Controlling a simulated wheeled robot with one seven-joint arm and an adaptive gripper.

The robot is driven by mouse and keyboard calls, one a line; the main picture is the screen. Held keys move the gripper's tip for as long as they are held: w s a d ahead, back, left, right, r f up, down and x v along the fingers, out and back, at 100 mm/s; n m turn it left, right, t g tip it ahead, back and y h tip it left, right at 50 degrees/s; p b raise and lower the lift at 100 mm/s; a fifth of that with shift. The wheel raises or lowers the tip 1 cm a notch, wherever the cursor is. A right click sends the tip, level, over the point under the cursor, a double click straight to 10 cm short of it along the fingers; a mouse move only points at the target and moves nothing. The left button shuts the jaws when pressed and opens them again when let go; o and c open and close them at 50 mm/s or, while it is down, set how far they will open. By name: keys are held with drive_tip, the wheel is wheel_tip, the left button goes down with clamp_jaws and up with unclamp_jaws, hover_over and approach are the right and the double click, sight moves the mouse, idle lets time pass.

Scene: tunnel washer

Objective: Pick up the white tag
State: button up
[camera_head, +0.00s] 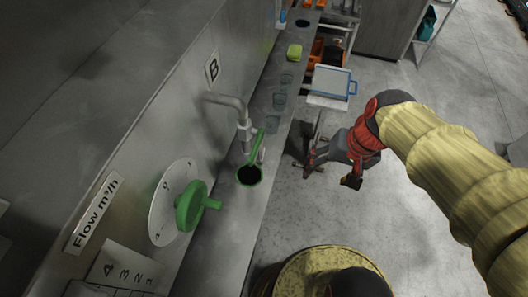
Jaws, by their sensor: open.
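A small pale, whitish piece (262,153) shows beside a green ladle-like item (257,147) by the tap; it may be the white tag, but it is too small to tell. The green item has a round, dark-filled end (249,175) on the narrow metal ledge. My gripper (331,176) is open and empty, to the right of the ledge, over the grey floor. It is apart from the pale piece and the green item.
A metal tap (243,122) juts from the wall above the ledge (227,232). A green valve wheel (191,206) stands out from the panel. Clear glasses (280,101) and a yellow-green sponge (294,52) stand farther along the ledge. A blue-handled white board (330,81) is beyond my gripper.

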wheel_tip(320, 180, down, 7)
drive_tip(key=w+a+m+g+y+b, duration=0.1)
drive_tip(key=a+m+g+y, duration=0.1)
drive_tip(key=m+y, duration=0.15)
drive_tip(key=m+t+y+b, duration=0.2)
drive_tip(key=m+t+y, duration=0.2)
drive_tip(key=m+y, duration=0.7)
approach(262, 152)
wheel_tip(262, 152, up, 2)
drive_tip(key=s+a+m+h, duration=0.2)
drive_tip(key=m+h, duration=0.1)
drive_tip(key=x, duration=0.2)
drive_tip(key=w+b+x, duration=0.1)
drive_tip(key=x, duration=0.2)
drive_tip(key=r+b+x, duration=0.1)
drive_tip(key=x, duration=0.1)
drive_tip(key=shift+w+a+f, duration=0.1)
drive_tip(key=shift+w+a, duration=0.1)
drive_tip(key=shift+w, duration=0.05)
drive_tip(key=shift+c, duration=0.6)
drive_tip(key=c, duration=1)
